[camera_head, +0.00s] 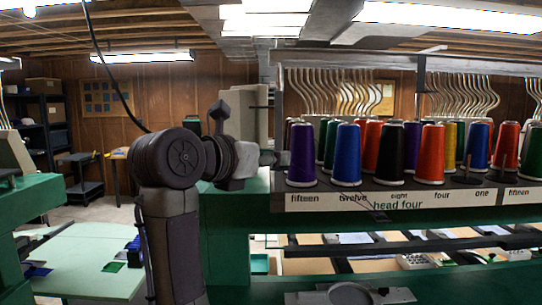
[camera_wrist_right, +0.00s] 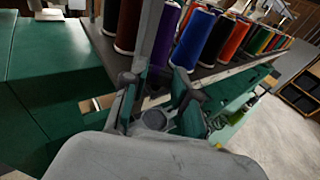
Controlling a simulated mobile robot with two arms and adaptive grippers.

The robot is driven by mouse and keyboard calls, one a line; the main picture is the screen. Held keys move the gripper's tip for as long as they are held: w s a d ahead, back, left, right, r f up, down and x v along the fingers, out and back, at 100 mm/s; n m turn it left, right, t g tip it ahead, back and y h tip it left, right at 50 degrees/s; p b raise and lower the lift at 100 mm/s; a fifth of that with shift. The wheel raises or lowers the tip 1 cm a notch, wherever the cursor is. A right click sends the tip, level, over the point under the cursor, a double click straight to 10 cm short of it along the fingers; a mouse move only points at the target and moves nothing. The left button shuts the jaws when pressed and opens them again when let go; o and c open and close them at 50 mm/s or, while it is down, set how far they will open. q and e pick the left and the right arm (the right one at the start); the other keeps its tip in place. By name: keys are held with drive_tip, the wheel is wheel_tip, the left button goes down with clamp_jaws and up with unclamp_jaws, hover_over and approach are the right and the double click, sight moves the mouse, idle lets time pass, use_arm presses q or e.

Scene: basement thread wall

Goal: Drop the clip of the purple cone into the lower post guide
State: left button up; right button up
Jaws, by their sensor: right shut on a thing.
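The purple cone (camera_head: 301,155) stands upright at the left end of the front row, above the "fifteen" label. It also shows in the right wrist view (camera_wrist_right: 165,36), just beyond my fingers. My right gripper (camera_head: 275,158) is at the cone's left side in the head view. In the right wrist view my gripper (camera_wrist_right: 155,88) has its fingers drawn in on something small, in front of the cone's base. The clip itself is too small to make out there. I cannot pick out the lower post guide. My left gripper is not in view.
A blue cone (camera_head: 347,154) stands close to the right of the purple one, then black, orange and other cones. The label rail (camera_head: 330,200) runs below. Curved metal tubes (camera_head: 330,88) hang above. A pale green table (camera_head: 90,265) is at the lower left.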

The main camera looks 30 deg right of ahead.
drive_tip(key=shift+f, duration=0.1)
idle(0.6)
drive_tip(key=o, duration=0.9)
drive_tip(key=shift+c, duration=0.2)
